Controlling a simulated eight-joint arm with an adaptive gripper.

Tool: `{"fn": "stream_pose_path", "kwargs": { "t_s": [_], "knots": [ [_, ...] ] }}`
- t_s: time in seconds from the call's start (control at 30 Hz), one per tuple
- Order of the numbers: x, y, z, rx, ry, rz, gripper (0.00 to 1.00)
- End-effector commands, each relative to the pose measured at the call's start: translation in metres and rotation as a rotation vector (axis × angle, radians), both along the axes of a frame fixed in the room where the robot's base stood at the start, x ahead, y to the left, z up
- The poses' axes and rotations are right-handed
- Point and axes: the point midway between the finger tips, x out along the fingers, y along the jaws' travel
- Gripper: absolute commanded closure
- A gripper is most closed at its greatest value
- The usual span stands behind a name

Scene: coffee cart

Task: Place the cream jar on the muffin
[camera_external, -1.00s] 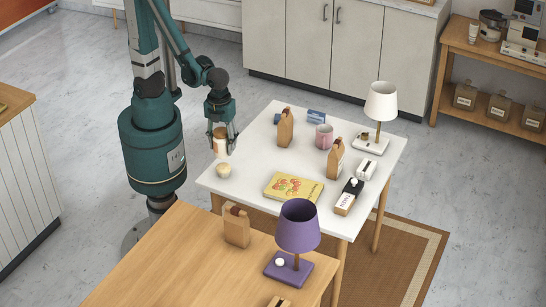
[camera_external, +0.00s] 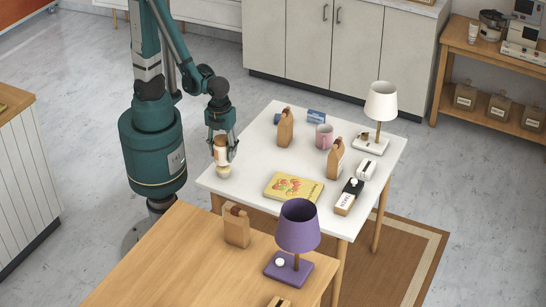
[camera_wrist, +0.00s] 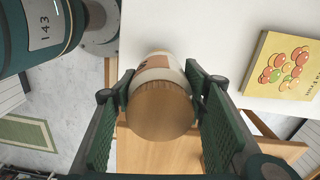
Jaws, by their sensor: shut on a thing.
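My gripper (camera_external: 222,152) is shut on the cream jar (camera_external: 221,155), a pale jar with a brown lid and a brown label. In the wrist view the cream jar (camera_wrist: 160,108) sits lid toward the camera between the two green finger pads of my gripper (camera_wrist: 160,110). The muffin (camera_external: 223,172), a small pale round thing, stands near the left corner of the white table (camera_external: 255,160). The jar is held upright directly over the muffin in the external view; I cannot tell whether they touch. The muffin is hidden behind the jar in the wrist view.
A yellow book (camera_external: 293,187) lies right of the muffin; it also shows in the wrist view (camera_wrist: 286,65). Paper bags (camera_external: 285,127), a pink mug (camera_external: 324,136) and a white lamp (camera_external: 380,105) stand farther off. A wooden table (camera_external: 180,255) with a purple lamp (camera_external: 298,230) is in front.

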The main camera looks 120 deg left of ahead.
Motion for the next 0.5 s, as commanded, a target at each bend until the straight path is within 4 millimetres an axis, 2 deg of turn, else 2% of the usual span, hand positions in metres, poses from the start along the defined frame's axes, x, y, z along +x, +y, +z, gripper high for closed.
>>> {"fn": "stream_pose_path", "kwargs": {
  "t_s": [0.2, 0.5],
  "knots": [
    [0.000, 0.000, -0.015, 0.000, 0.000, 0.000, 0.78],
    [0.000, 0.000, -0.016, 0.000, 0.000, 0.000, 0.78]
  ]
}}
